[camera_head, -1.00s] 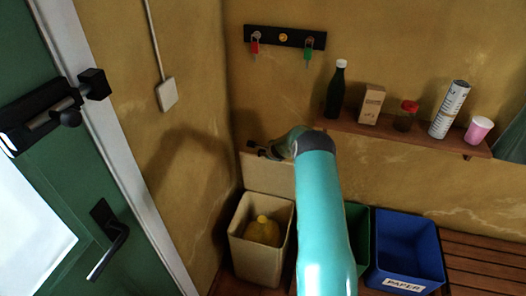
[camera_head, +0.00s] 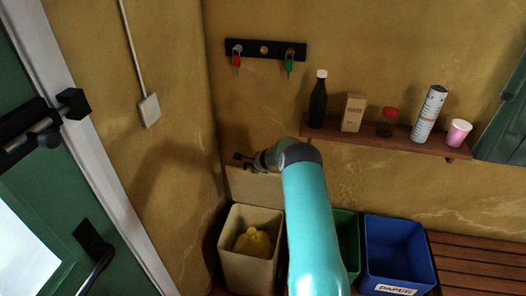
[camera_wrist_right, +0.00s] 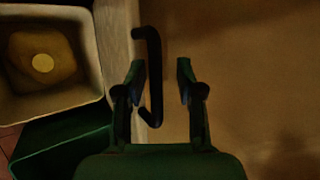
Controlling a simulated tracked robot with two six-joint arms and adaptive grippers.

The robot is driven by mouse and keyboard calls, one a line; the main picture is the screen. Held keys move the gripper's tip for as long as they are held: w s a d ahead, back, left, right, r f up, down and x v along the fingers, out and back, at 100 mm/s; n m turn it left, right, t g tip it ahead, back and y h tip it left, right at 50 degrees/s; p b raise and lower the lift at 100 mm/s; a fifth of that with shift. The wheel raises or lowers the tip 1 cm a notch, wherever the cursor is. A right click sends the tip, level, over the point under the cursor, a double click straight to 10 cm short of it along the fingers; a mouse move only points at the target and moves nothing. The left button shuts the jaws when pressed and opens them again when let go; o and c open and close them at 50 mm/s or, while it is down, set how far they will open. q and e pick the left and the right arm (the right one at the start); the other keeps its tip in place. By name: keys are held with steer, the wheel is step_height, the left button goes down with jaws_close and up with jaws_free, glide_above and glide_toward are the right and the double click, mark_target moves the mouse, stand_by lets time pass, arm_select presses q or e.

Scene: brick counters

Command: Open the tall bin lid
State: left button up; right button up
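The tall beige bin (camera_head: 251,263) stands in the corner with a yellow container (camera_head: 253,242) inside. Its beige lid (camera_head: 252,188) is up, standing steeply at the bin's back by the wall. My right gripper (camera_head: 245,161) is at the lid's upper edge; its fingers are small and dark there. In the right wrist view, my right gripper (camera_wrist_right: 158,78) has its two fingers apart. The lid's black handle (camera_wrist_right: 155,70) lies between them, nearer the left finger. I cannot tell whether it touches. The lid's edge (camera_wrist_right: 118,28) shows pale beside it. My left gripper is out of view.
A green bin (camera_head: 347,240), partly behind my arm, and a blue paper bin (camera_head: 398,255) stand to the right. A shelf (camera_head: 390,139) with a bottle, box, jar, can and cup is above. A green door (camera_head: 62,225) is at left. A slatted bench (camera_head: 480,265) is at far right.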

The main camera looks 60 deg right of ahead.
steer(key=s+d+r+p, duration=0.1)
steer(key=s+r+p, duration=0.2)
steer(key=r, duration=0.6)
steer(key=s+d+r+p, duration=0.1)
steer(key=s+r+p, duration=0.3)
steer(key=r, duration=0.4)
steer(key=shift+d+r+p, duration=0.35)
steer(key=shift+r+p, duration=0.05)
steer(key=shift+p, duration=0.45)
stand_by(0.4)
steer(key=shift+w, duration=0.1)
stand_by(0.4)
